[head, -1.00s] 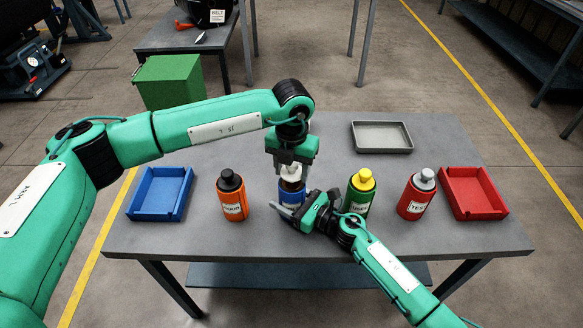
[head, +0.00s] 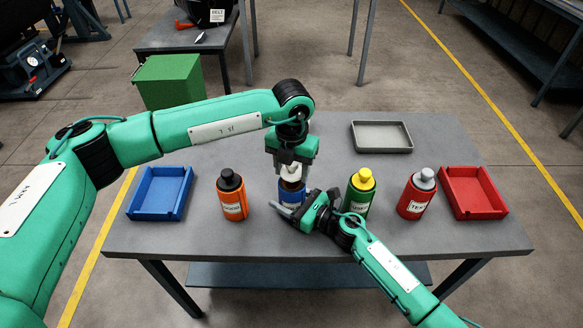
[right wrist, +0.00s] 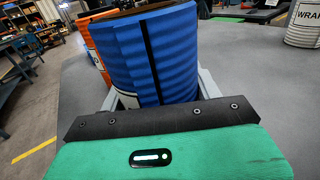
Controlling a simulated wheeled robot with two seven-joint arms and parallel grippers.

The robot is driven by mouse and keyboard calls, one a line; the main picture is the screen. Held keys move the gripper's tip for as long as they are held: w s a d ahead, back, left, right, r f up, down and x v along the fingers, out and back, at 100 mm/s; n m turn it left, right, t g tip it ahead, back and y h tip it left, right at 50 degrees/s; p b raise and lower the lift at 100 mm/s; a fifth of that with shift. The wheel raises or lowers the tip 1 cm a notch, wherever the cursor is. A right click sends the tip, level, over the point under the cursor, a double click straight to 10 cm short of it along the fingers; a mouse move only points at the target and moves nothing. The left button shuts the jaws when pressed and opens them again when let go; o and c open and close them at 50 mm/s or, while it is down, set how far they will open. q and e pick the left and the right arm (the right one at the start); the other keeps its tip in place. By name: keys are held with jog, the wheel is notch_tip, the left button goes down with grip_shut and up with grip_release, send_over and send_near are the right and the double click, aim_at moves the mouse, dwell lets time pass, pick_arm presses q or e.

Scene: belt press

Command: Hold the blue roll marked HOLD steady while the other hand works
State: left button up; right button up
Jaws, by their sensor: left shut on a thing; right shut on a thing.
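The blue roll (head: 291,195) stands upright on the grey table between the orange and green bottles. Its ribbed blue side fills the middle of the right wrist view (right wrist: 150,60), with a brown rim at the top. The word HOLD is not readable. My right gripper (head: 289,210) is shut around the blue roll's body from the front right, with a finger on each side. My left gripper (head: 290,164) comes down from above and is shut on the pale cap (head: 289,172) at the top of the roll. The gripper partly hides the cap.
An orange bottle (head: 232,197) stands left; a green bottle (head: 359,194) is close on the right, then a red one (head: 417,195). A blue tray (head: 160,213) and a red tray (head: 473,212) sit at the ends. A grey tray (head: 382,151) lies behind.

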pick_arm(q)
jog(key=shift+f, duration=1.4)
jog(key=o, duration=1)
jog(key=shift+s+a, duration=0.1)
jog(key=shift+o, duration=0.2)
jog(key=shift+s, duration=0.1)
jog(key=shift+d+r, duration=0.25)
jog(key=shift+r, duration=0.45)
jog(key=shift+a+r, duration=0.15)
jog(key=shift+r, duration=2.8)
grip_shut()
